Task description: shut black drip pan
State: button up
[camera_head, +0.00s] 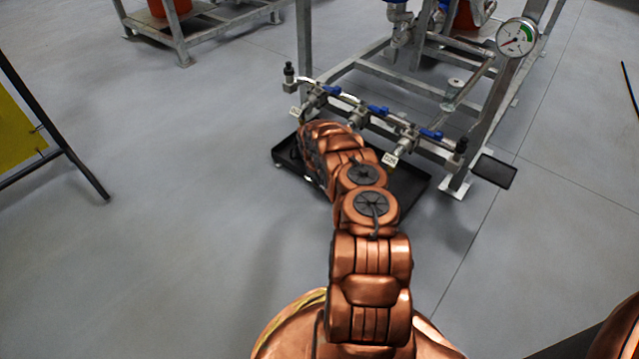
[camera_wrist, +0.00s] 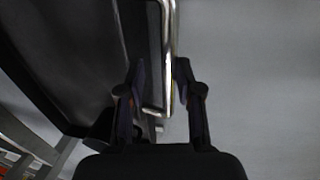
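The black drip pan (camera_head: 408,188) lies low under the front of the skid frame and sticks out in front of it, partly hidden by my arm. In the wrist view, its dark body (camera_wrist: 75,50) fills the left side. A shiny bent metal handle (camera_wrist: 171,60) stands out along it. My gripper (camera_wrist: 160,82) is open, with one finger on each side of the handle. The right finger is very close to the bar; I cannot tell if it touches. The head view hides the fingers behind my arm.
A row of blue-handled valves (camera_head: 378,109) runs just above the pan. A pressure gauge (camera_head: 517,38) is mounted on the skid's post. A small black tray (camera_head: 494,171) lies right of the skid foot. A yellow board on a stand (camera_head: 18,140) is at left. The floor in front is clear.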

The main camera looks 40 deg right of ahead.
jog(key=shift+o, duration=0.6)
jog(key=shift+a, duration=0.1)
jog(key=shift+a+r, duration=0.1)
notch_tip(320, 180, up, 12)
jog(key=a, duration=0.2)
jog(key=shift+s, duration=0.15)
dwell(0.7)
